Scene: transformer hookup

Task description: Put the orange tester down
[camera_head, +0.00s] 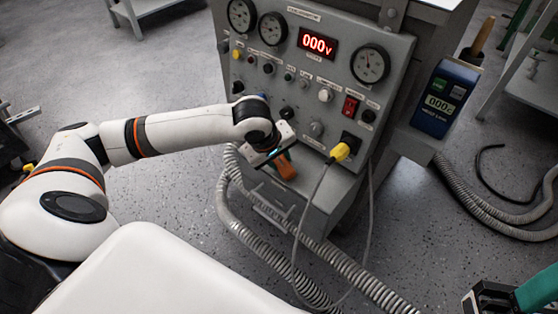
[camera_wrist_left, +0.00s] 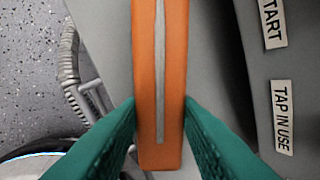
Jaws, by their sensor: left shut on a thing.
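The orange tester (camera_head: 286,169) shows in the head view as a short orange-brown piece below my left gripper (camera_head: 275,154), in front of the lower part of the grey cabinet (camera_head: 345,110). In the left wrist view the tester (camera_wrist_left: 175,60) is a long orange bar with a grey stripe down its middle. The green fingers of my left gripper (camera_wrist_left: 162,112) are shut on it from both sides near its lower end. I cannot tell whether the tester touches the cabinet.
The cabinet panel carries dials, knobs and a red display (camera_head: 317,43) reading 000. A yellow plug (camera_head: 340,152) with a grey cable sits at its lower right. A blue meter (camera_head: 445,97) stands to the right. Ribbed hoses (camera_head: 330,258) lie on the floor. A dark and teal thing (camera_head: 492,298) is at lower right.

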